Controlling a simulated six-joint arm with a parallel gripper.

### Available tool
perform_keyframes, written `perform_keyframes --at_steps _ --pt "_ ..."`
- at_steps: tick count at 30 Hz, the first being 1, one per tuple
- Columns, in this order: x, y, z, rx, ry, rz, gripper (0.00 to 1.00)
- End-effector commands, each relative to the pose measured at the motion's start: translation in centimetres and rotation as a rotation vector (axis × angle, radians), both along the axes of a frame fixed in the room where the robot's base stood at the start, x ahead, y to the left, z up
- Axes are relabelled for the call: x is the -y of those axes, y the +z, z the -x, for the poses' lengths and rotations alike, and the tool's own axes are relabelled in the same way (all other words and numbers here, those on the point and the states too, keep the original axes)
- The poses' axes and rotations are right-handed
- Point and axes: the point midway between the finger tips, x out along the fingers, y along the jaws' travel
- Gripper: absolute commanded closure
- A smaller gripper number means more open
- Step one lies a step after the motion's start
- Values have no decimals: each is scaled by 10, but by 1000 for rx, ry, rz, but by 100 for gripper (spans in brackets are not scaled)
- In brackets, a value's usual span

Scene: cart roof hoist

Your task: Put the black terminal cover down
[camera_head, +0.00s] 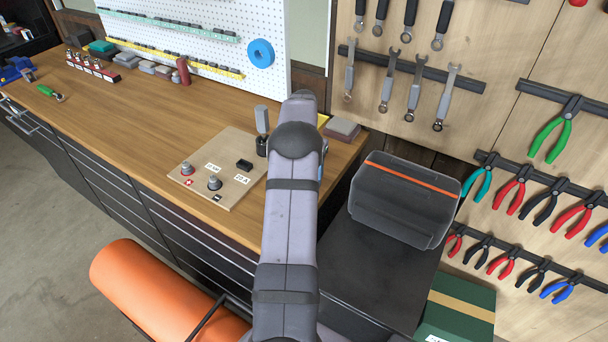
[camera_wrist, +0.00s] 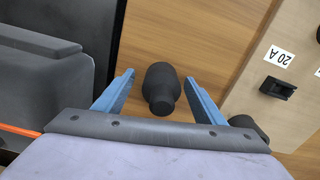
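A black, stubby, stepped piece (camera_wrist: 160,88), which looks like the black terminal cover, shows between my gripper's fingers in the wrist view. My gripper (camera_wrist: 160,84) has its two blue fingers apart, with wood visible between each finger and the piece. I cannot tell its height above the bench. In the head view my arm hides the piece and most of the gripper. The wooden board (camera_head: 217,165) lies left of my arm, with two metal terminals (camera_head: 214,183) near red and black markers. Its black fuse-like block (camera_head: 244,165) also shows in the wrist view (camera_wrist: 278,87).
A grey-handled item (camera_head: 262,121) stands in a black base beside the board. A dark bin with an orange stripe (camera_head: 405,200) sits on the black surface (camera_head: 370,275) at the right. An orange cylinder (camera_head: 165,290) is below the bench.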

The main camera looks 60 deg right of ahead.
Motion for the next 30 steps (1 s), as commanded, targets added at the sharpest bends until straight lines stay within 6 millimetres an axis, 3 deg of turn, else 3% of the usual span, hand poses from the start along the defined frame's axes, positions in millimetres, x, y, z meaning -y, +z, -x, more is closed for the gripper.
perform_keyframes --at_steps 11,30 --pt "1 11 0 1 0 3 36" --pt "1 111 -1 1 0 3 36"
